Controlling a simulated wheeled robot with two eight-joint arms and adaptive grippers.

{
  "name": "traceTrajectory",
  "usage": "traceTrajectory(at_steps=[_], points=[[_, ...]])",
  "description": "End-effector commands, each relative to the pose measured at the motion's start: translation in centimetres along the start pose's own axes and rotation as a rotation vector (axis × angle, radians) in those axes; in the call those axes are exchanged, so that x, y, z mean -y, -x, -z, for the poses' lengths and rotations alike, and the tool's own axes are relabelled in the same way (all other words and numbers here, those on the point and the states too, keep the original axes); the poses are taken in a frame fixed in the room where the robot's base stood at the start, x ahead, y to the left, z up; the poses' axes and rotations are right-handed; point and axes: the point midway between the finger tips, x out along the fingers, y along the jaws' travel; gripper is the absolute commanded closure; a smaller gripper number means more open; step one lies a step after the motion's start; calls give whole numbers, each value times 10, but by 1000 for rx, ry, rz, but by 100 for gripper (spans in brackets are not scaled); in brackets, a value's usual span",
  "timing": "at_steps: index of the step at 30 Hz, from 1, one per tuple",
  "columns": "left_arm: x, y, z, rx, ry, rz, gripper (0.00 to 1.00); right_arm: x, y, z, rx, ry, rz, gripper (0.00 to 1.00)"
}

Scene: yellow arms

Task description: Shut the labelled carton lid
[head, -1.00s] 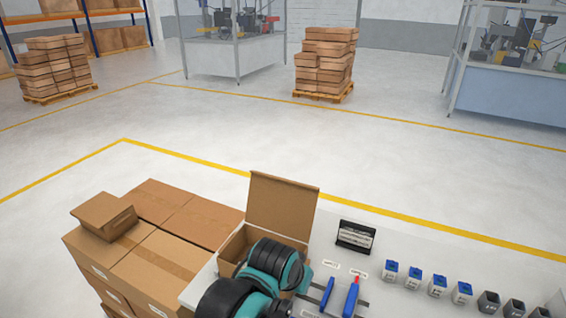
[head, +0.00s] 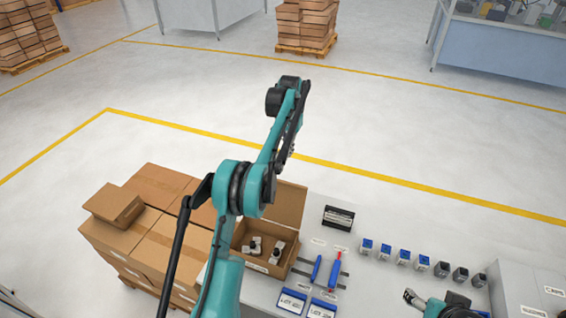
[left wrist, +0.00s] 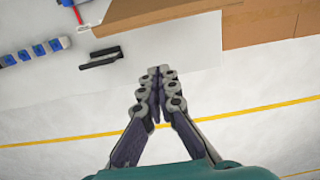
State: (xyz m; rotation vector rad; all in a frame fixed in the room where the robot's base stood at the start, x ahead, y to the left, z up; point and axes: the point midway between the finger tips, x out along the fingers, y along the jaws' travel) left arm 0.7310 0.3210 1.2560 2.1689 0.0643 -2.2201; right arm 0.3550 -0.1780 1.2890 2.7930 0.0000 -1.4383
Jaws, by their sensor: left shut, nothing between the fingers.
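The open carton (head: 264,267) stands on the table with several small grey and white items inside and a label on its front. Its lid (head: 291,204) stands up at the far side, leaning back, partly hidden by my left arm. My left arm reaches up and over the carton; its gripper is hard to make out in the head view. In the left wrist view my left gripper (left wrist: 158,73) is shut and empty, seen over the table edge near the brown carton lid (left wrist: 172,9). My right gripper (head: 411,298) is low at the table's front right; its opening is unclear.
Stacked cartons (head: 160,240) stand left of the table.

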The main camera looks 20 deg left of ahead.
Motion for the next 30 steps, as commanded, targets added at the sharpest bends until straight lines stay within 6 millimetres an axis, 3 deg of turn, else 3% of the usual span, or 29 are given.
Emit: traceTrajectory(at_steps=[8,22,30], points=[[7,-16,6,27,2,-4,100,0,9,6,0,0,0,29],[6,-109,4,26,2,-4,100,0,14,10,0,0,0,29],[6,-94,-27,26,1,-4,100,0,21,15,0,0,0,29]])
